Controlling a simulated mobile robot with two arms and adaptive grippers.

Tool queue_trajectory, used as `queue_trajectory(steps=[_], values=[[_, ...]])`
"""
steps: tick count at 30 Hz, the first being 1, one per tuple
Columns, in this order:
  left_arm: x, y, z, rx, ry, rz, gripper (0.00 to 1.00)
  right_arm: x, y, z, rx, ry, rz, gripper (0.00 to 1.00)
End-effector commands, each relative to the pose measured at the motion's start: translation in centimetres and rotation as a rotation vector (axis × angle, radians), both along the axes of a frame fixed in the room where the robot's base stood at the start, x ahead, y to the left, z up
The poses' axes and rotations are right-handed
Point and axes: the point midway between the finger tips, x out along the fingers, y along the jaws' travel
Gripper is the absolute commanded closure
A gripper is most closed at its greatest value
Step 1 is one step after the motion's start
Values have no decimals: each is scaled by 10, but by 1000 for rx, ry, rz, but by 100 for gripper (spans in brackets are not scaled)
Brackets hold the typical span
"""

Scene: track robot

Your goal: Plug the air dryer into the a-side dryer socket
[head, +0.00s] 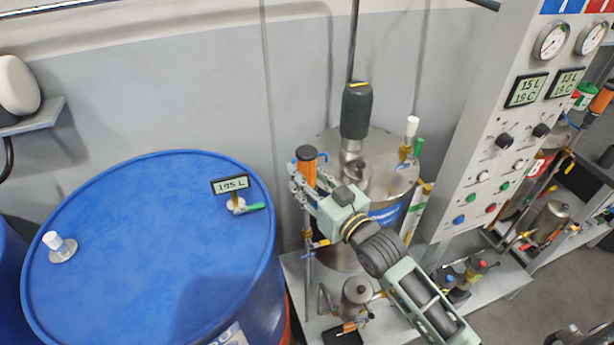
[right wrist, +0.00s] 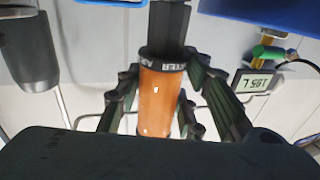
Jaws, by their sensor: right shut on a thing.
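My right gripper (head: 316,190) is shut on an orange cylinder (head: 306,172) with a dark top, beside the steel drum. In the right wrist view the fingers (right wrist: 156,108) sit on both sides of the orange cylinder (right wrist: 156,95). There it has a black collar with white lettering, too small to read surely, and a dark end beyond. I cannot tell for certain whether this cylinder is the air dryer. A thin pipe with a yellow fitting (head: 316,244) shows below it. I cannot identify the a-side dryer socket. My left gripper is not in view.
A blue drum (head: 150,250) with a 195 L display (head: 230,185) stands left. A steel drum (head: 398,172) carries a dark grey pump (head: 356,110). A control panel (head: 490,150) stands right. A small steel pot (head: 357,290) and fittings crowd the lower shelf.

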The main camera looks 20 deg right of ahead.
Motion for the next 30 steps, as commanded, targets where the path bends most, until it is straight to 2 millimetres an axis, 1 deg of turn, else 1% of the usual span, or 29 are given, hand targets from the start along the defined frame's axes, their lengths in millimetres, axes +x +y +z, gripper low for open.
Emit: queue_trajectory(steps=[1,2,9,18,21,23,26,30], values=[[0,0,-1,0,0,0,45,0,0,-3,-1,4,0,96],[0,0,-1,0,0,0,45,0,0,-3,-1,4,0,64],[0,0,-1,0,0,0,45,0,0,-3,-1,4,0,43],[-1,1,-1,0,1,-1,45,-1,0,-3,-2,6,0,43],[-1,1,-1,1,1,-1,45,-5,-2,-4,-2,6,0,43],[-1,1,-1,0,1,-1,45,-11,-3,-4,-2,7,0,43],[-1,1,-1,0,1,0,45,-26,-8,-4,-2,7,0,43],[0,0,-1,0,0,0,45,-53,-16,-4,-2,8,0,43]])
